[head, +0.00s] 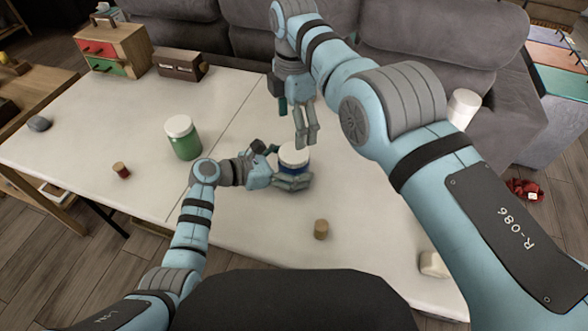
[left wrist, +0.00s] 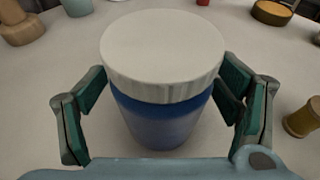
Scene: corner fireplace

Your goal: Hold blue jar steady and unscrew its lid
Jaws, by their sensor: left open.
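The blue jar (head: 289,169) stands upright on the white table with its white lid (head: 294,155) on. In the left wrist view the jar (left wrist: 165,122) and its wide ribbed lid (left wrist: 162,50) fill the middle. My left gripper (head: 289,166) is open, with one finger on each side of the jar. Its left finger stands clear of the jar in the wrist view; the right finger looks close, and I cannot tell if it touches. My right gripper (head: 305,141) hangs fingers-down, just above and behind the lid, apart from it. Its opening is unclear from this angle.
A green jar with a white lid (head: 184,141) stands left of my left gripper. A small red-brown spool (head: 121,170) and a wooden cylinder (head: 321,229) stand on the table (head: 235,215). A small drawer box (head: 113,50) and a dark box (head: 181,66) sit at the back left.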

